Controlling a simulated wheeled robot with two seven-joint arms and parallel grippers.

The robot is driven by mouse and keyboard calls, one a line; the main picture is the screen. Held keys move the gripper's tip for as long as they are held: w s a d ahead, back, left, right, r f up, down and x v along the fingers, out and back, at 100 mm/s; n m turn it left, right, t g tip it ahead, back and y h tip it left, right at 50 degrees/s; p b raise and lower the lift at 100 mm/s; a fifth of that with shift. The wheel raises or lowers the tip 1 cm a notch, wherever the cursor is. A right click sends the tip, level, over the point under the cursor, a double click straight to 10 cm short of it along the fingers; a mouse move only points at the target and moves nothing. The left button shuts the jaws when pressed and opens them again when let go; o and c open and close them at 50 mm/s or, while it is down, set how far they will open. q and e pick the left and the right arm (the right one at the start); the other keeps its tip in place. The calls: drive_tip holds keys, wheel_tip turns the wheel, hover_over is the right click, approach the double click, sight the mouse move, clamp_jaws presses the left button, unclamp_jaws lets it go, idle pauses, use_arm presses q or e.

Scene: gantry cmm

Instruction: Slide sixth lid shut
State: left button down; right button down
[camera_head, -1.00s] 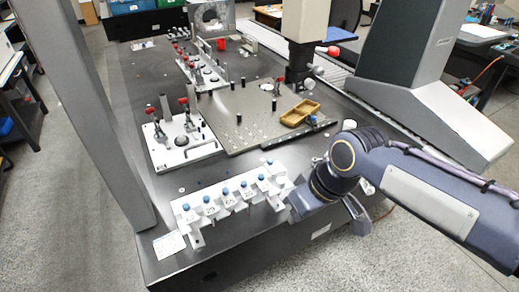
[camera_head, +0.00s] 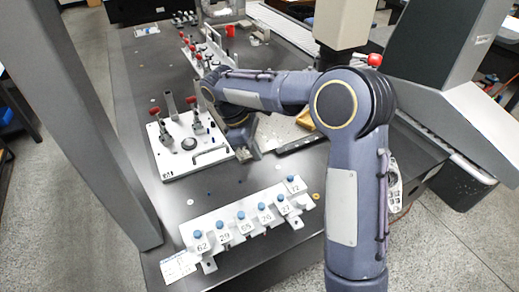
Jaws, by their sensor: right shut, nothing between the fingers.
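A white rack (camera_head: 232,248) near the front of the dark table holds a row of several white lids with blue knobs and number tags. The lid at the right end (camera_head: 294,187), tagged 12, sits farther back than the line of the others. The lid beside it (camera_head: 284,208) is tagged 27. My right gripper (camera_head: 248,153) is shut and empty, pointing down behind the rack, beside the white clamp fixture. It is apart from the lids. My left gripper is out of view.
The white clamp fixture (camera_head: 170,168) with red-tipped clamps stands left of my right gripper. A gantry column (camera_head: 340,20) hangs behind my arm. A paper label (camera_head: 180,266) lies at the rack's left end.

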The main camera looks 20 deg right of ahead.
sight(284, 181)
use_arm(q)
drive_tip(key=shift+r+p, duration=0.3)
drive_tip(key=shift+p, duration=0.05)
use_arm(e)
drive_tip(key=s+d+f, duration=0.3)
drive_tip(key=d+f, duration=0.2)
drive_tip(key=f, duration=0.1)
drive_tip(key=shift+s+d+f, duration=0.35)
drive_tip(key=shift+s+f, duration=0.05)
